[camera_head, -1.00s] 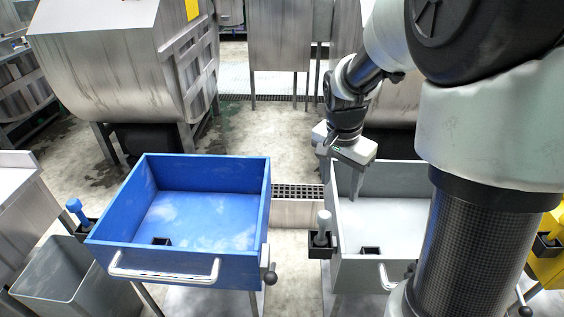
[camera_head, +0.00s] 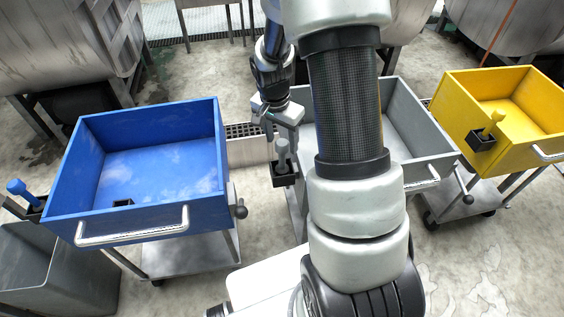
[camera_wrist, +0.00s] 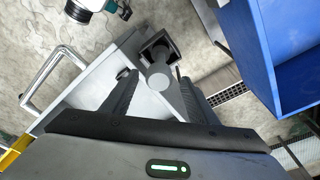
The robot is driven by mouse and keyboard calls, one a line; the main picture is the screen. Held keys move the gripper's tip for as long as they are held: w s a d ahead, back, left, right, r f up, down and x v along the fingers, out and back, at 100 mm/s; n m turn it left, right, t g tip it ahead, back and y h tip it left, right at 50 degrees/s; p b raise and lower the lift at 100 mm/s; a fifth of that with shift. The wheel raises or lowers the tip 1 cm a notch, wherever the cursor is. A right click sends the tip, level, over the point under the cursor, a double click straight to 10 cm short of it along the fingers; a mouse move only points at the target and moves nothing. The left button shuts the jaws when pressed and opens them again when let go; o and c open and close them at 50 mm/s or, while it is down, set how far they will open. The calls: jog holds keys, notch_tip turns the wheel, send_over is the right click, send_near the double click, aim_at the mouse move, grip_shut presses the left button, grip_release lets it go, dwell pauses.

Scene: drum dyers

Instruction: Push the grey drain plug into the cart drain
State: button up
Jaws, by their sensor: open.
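The grey drain plug (camera_head: 283,153) stands upright in a small black holder (camera_head: 285,178) on the left side of the grey cart (camera_head: 415,125). My gripper (camera_head: 276,136) is open, right at the plug and pointing down. In the wrist view the grey plug (camera_wrist: 160,80) lies between my two spread fingers (camera_wrist: 157,88), with the dark holder (camera_wrist: 158,47) beyond it. I cannot tell whether either finger touches the plug.
A blue cart (camera_head: 150,180) stands to the left, with a blue plug (camera_head: 22,190) at its side. A yellow cart (camera_head: 500,115) with a yellow plug (camera_head: 493,122) stands to the right. A floor grate (camera_head: 243,131) lies between the blue and grey carts. The grey cart has a front handle (camera_head: 424,183).

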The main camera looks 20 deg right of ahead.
aim_at(282, 161)
jog(key=f, duration=0.5)
jog(key=shift+w+d+f, duration=0.1)
jog(key=shift+d+f, duration=0.2)
jog(key=c, duration=1.2)
